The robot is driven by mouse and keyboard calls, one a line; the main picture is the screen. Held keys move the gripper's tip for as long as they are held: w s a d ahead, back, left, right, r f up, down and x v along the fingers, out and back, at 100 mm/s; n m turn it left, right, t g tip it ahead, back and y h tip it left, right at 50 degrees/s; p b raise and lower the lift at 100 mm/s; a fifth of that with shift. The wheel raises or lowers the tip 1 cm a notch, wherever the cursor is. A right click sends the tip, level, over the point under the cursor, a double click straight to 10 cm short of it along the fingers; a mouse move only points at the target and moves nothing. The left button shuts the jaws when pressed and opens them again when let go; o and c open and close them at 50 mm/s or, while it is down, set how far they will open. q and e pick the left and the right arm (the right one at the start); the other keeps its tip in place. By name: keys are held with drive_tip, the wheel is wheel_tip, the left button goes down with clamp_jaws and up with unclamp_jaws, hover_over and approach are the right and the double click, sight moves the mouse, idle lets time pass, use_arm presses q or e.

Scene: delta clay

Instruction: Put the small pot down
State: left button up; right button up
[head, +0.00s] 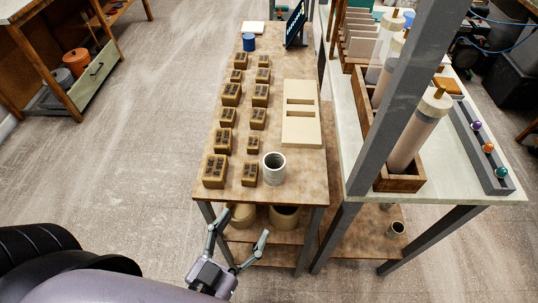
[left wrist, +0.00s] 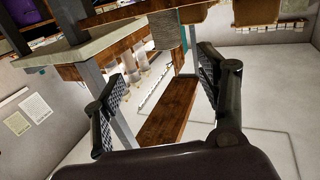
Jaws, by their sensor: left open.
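A small grey-white pot (head: 274,168) stands upright on the front part of the narrow wooden table (head: 310,188), near its front edge. Its open mouth shows from above. My left gripper (head: 244,224) is open and empty, just in front of the table's front edge and apart from the pot. In the left wrist view, its two fingers (left wrist: 162,66) are spread wide with nothing between them. A grey-green upright shape (left wrist: 168,30) shows beyond them at the top; I cannot tell whether it is the pot. My right gripper is not in view.
Several brown stamped blocks (head: 228,117) stand in rows left of the pot. A pale slab (head: 301,131) lies behind it. Larger pots (head: 284,216) sit on the shelf below. A grey post (head: 398,100) and a second table (head: 452,175) stand right.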

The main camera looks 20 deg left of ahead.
use_arm(q)
drive_tip(key=w+r, duration=0.1)
drive_tip(key=r, duration=0.1)
drive_tip(key=p, duration=0.1)
approach(269, 171)
drive_tip(key=w, duration=0.3)
drive_tip(key=w+d+p, duration=0.1)
drive_tip(key=w, duration=0.2)
drive_tip(key=shift+w+d, duration=0.1)
drive_tip(key=shift+d, duration=0.1)
drive_tip(key=shift+w+f+p, duration=0.1)
drive_tip(key=shift+w+p, duration=0.2)
drive_tip(key=shift+w, duration=0.5)
drive_tip(key=w, duration=0.3)
drive_tip(key=w+p, duration=0.1)
drive_tip(key=shift+w+f, duration=0.2)
drive_tip(key=shift+f, duration=0.1)
drive_tip(key=shift+s+d, duration=0.1)
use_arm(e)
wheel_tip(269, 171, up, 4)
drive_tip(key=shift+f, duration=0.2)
use_arm(q)
drive_tip(key=shift+c, duration=0.4)
drive_tip(key=c, duration=1.3)
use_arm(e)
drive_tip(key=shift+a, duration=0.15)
use_arm(q)
drive_tip(key=shift+r, duration=0.25)
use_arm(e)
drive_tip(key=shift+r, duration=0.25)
